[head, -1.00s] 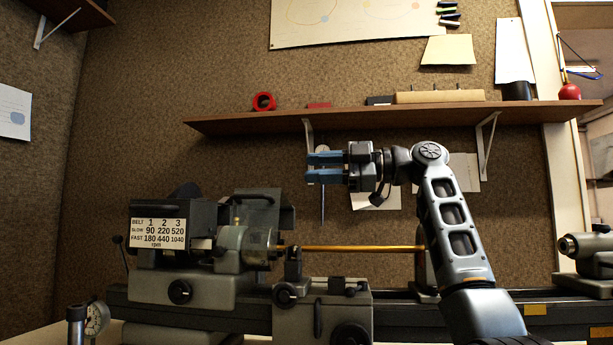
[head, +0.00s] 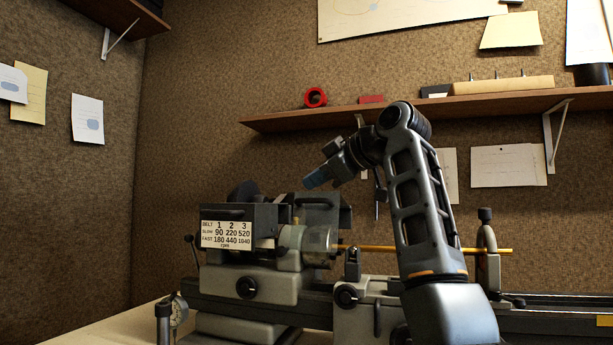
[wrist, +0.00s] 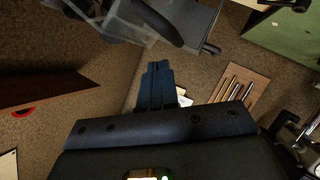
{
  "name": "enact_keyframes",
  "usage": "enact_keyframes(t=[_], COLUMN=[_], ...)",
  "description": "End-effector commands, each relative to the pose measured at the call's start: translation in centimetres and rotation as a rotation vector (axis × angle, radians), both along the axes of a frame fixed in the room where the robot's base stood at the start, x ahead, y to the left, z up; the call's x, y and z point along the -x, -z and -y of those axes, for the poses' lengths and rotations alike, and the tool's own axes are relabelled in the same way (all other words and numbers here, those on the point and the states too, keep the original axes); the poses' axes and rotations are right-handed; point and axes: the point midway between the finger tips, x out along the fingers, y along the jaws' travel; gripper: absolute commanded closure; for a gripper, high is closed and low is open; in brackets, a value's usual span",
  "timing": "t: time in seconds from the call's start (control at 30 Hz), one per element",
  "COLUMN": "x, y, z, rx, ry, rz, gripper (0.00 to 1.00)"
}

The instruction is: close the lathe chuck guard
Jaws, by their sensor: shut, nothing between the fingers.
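The chuck guard (head: 325,212) is a dark grey hood raised up and back behind the lathe chuck (head: 318,243). The chuck's front is uncovered, with a brass rod (head: 430,250) running out to the right. My gripper (head: 316,179) has blue fingers and points down and left, above the guard. Its fingers are shut with nothing between them. In the wrist view, the shut fingers (wrist: 158,85) point toward a grey, partly see-through piece at the top. I cannot tell whether that piece is the guard, and I see no clear contact.
The headstock (head: 262,282) with its speed plate stands left of the chuck. A wooden shelf (head: 400,110) with a red tape roll (head: 316,97) is on the wall behind. A dial gauge (head: 179,311) stands at the front left.

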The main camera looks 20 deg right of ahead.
Motion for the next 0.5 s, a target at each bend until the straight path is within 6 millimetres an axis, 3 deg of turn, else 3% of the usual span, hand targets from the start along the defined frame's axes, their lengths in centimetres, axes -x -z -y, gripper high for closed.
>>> enact_keyframes(t=[0.27, 0.5], x=[-0.2, 2.6], y=[-1.7, -3.9], z=[-3.9, -6.2], rx=[-0.113, -0.295], ry=[0.366, 0.777], rz=[-0.140, -0.186], gripper=[1.00, 1.00])
